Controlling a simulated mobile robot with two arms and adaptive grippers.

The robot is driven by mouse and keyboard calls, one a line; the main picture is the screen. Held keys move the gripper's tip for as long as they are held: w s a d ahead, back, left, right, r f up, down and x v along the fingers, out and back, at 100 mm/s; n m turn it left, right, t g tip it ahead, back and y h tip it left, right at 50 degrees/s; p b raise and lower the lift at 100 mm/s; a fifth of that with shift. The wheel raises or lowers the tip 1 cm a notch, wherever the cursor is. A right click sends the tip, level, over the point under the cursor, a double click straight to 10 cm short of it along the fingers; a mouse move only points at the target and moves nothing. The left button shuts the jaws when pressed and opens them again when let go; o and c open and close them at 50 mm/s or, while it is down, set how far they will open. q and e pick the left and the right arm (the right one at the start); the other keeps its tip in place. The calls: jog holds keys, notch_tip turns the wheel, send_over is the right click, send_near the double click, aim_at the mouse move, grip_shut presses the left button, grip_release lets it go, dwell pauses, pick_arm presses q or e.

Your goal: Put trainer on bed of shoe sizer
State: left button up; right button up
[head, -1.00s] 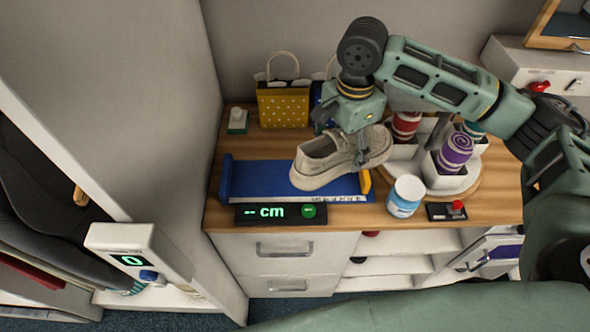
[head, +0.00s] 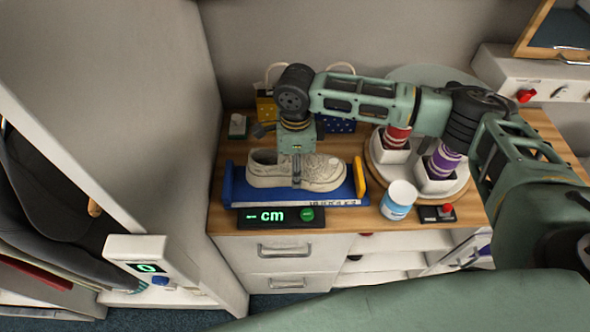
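The beige trainer (head: 325,172) lies lengthwise over the blue bed of the shoe sizer (head: 240,192), toe to the right and heel by the blue end stop. I cannot tell if its sole touches the bed. The yellow stop (head: 360,178) stands to the right of the toe. My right gripper (head: 296,172) points down over the middle of the trainer. One finger lies against its near side; the far finger is hidden. It looks shut on the trainer. The sizer's display (head: 266,217) shows dashes and "cm" beside a green button (head: 307,214). My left gripper is not in view.
A yellow dotted bag (head: 266,107) is behind the sizer. A wall is at left.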

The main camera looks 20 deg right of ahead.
notch_tip(320, 180, down, 3)
jog(key=shift+f+p, duration=0.1)
jog(key=shift+p, duration=0.4)
jog(key=shift+f, duration=0.5)
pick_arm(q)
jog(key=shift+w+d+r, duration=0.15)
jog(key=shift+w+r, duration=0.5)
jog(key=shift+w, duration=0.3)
pick_arm(e)
jog(key=o, duration=1.5)
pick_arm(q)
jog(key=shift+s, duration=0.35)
